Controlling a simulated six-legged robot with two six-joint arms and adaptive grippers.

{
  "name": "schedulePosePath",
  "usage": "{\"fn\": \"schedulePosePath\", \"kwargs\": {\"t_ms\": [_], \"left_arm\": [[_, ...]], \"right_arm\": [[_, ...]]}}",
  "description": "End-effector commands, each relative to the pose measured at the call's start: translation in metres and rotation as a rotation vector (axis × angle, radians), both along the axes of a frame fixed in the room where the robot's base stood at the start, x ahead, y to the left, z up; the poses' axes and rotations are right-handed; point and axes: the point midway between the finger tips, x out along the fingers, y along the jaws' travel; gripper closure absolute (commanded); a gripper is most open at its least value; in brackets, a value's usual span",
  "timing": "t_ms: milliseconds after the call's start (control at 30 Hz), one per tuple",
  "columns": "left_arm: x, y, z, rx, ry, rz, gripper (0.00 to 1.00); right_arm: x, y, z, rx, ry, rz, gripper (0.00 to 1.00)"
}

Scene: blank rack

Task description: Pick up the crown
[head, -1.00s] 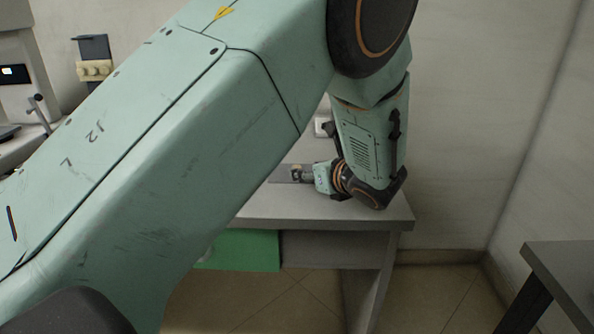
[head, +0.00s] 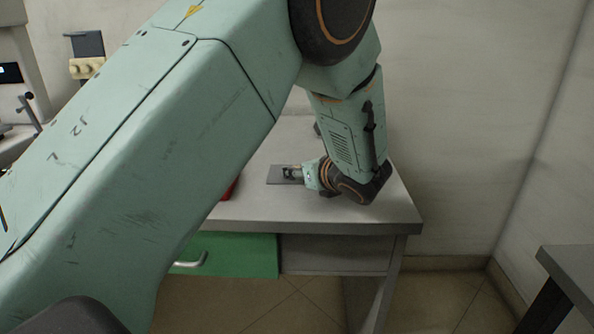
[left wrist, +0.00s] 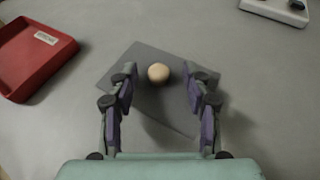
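A small, rounded, cream-coloured piece (left wrist: 158,73), which I take to be the crown, rests on a thin dark grey plate (left wrist: 152,53) on the table. In the head view the plate (head: 276,176) also shows, but I cannot make out the crown there. My left gripper (left wrist: 160,84) is open and empty, with its fingers on either side of the crown and a gap on each side. In the head view the left gripper (head: 288,172) is low over the plate. My right gripper is not in view.
A red tray (left wrist: 58,61) with a white label lies left of the plate. A white box with dark knobs (left wrist: 275,9) is at the far right. The grey table (head: 330,213) has a green drawer front (head: 240,257). A dark stand with beige blocks (head: 87,68) is at upper left.

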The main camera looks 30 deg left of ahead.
Motion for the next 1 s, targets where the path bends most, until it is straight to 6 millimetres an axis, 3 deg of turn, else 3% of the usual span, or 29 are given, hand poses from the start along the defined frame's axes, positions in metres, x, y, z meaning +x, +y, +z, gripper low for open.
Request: {"fn": "schedulePosePath", "kwargs": {"t_ms": [400,667,767,1000], "left_arm": [[0.000,0.000,0.000,0.000,0.000,0.000,0.89],[0.001,0.000,0.002,-0.001,0.000,0.000,0.89],[0.001,0.001,0.013,0.000,-0.001,0.000,0.89],[0.001,0.000,0.062,-0.001,-0.003,0.000,0.89]], "right_arm": [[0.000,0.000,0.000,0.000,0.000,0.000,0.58],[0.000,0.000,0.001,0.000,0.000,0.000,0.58],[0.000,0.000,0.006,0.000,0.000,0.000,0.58],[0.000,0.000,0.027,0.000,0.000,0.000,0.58]]}}
